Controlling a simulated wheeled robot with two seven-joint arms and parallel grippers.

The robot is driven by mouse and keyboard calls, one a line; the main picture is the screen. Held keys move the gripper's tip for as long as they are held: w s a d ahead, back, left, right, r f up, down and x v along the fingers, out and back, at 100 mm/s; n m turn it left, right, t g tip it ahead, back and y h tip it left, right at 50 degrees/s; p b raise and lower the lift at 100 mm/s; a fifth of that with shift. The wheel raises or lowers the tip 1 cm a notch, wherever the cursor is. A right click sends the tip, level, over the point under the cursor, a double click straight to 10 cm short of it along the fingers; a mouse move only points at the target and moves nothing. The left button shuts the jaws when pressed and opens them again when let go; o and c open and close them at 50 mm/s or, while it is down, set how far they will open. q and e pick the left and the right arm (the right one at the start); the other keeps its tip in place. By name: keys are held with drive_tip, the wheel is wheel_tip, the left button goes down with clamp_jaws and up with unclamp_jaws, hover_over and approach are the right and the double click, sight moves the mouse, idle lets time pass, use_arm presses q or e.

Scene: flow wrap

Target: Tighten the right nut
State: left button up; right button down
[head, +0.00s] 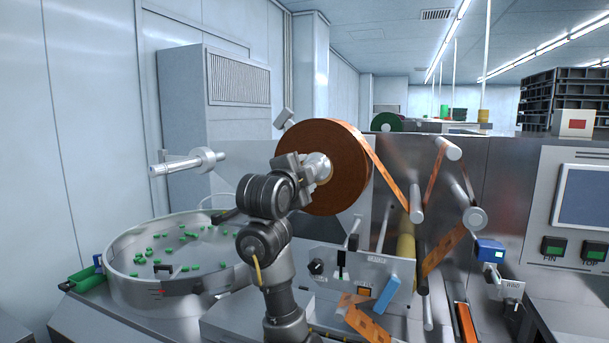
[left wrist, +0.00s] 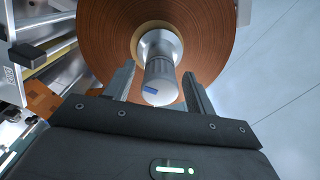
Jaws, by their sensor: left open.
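The right nut (head: 318,167) is a silver cylinder at the hub of the large brown film roll (head: 345,150) in the head view. In the left wrist view the nut (left wrist: 159,78) points toward the camera and has a small blue mark on its side. My left gripper (head: 300,178) is at the nut. In the left wrist view its two fingers (left wrist: 160,90) stand apart, one on each side of the nut, with gaps visible between them and it. The fingertips are partly hidden in the head view. My right gripper is not in view.
An empty spindle with a collar (head: 190,162) sticks out at the left. A round bowl (head: 122,275) with several green pieces stands below it. Orange film runs from the roll over rollers (head: 447,149) at the right, near a control panel (head: 580,205).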

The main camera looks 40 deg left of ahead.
use_arm(q)
drive_tip(key=b+v, duration=0.4)
drive_tip(key=v, duration=0.6)
drive_tip(key=shift+s+d, duration=0.25)
drive_tip(key=shift+s, duration=0.1)
drive_tip(key=shift+w+f, duration=0.1)
